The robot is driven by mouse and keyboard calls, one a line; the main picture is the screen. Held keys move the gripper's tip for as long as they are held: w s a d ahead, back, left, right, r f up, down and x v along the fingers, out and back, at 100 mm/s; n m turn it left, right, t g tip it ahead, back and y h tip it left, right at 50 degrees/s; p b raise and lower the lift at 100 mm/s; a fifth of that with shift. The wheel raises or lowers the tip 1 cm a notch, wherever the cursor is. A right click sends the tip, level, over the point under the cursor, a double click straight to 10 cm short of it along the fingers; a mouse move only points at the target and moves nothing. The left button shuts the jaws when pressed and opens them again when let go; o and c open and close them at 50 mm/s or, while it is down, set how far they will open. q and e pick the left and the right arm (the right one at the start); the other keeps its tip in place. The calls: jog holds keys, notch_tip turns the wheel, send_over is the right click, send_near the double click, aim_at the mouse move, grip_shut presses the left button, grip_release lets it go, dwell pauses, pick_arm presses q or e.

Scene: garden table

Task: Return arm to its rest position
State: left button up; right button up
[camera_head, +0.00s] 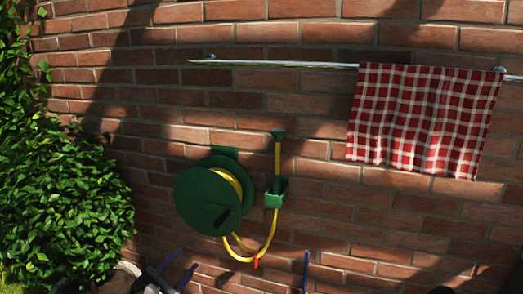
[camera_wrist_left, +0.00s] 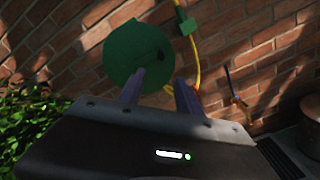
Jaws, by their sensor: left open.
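My left gripper (camera_head: 187,257) is at the bottom left of the head view, its two blue fingers pointing up and to the right. In the left wrist view the gripper (camera_wrist_left: 160,76) shows its fingers spread, with nothing between them. The green hose reel (camera_wrist_left: 135,50) stands behind the fingertips in that view, and I see no contact. In the head view the reel (camera_head: 207,201) is on the wall above and to the right of the gripper. I cannot make out my right gripper in either view.
A brick wall (camera_head: 310,125) fills the background. A red checked towel (camera_head: 420,115) hangs on a metal rail (camera_head: 270,64). A leafy bush (camera_head: 60,195) stands at the left. A yellow hose (camera_head: 268,238) hangs from the reel. A thin blue object (camera_head: 307,272) stands at the bottom. A round pot (camera_wrist_left: 311,118) is at the wrist view's right edge.

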pick_arm(q)
jog(key=s+d+f+m+g, duration=0.1)
jog(key=s+f+m+g, duration=0.2)
jog(key=f, duration=0.5)
jog(key=s+d+f+m+g, duration=0.2)
jog(key=s+f+m, duration=0.1)
jog(key=f+m, duration=0.3)
jog(key=s+d+f+m+g, duration=0.1)
jog(key=s+f+m+g, duration=0.15)
jog(key=f, duration=0.65)
jog(key=s+d+f+m+g, duration=0.3)
jog(key=s+f, duration=0.2)
jog(key=s, duration=0.3)
jog(key=s+d+f+m+g+y, duration=0.1)
jog(key=s+d+f+m+g, duration=0.2)
jog(key=s, duration=0.5)
jog(key=s+d+f+m+g, duration=0.3)
jog(key=s+f+m, duration=0.1)
jog(key=s+f, duration=0.4)
jog(key=shift+s+y, duration=0.3)
jog(key=shift+s, duration=0.25)
jog(key=shift+f+m, duration=0.1)
jog(key=shift+m, duration=0.15)
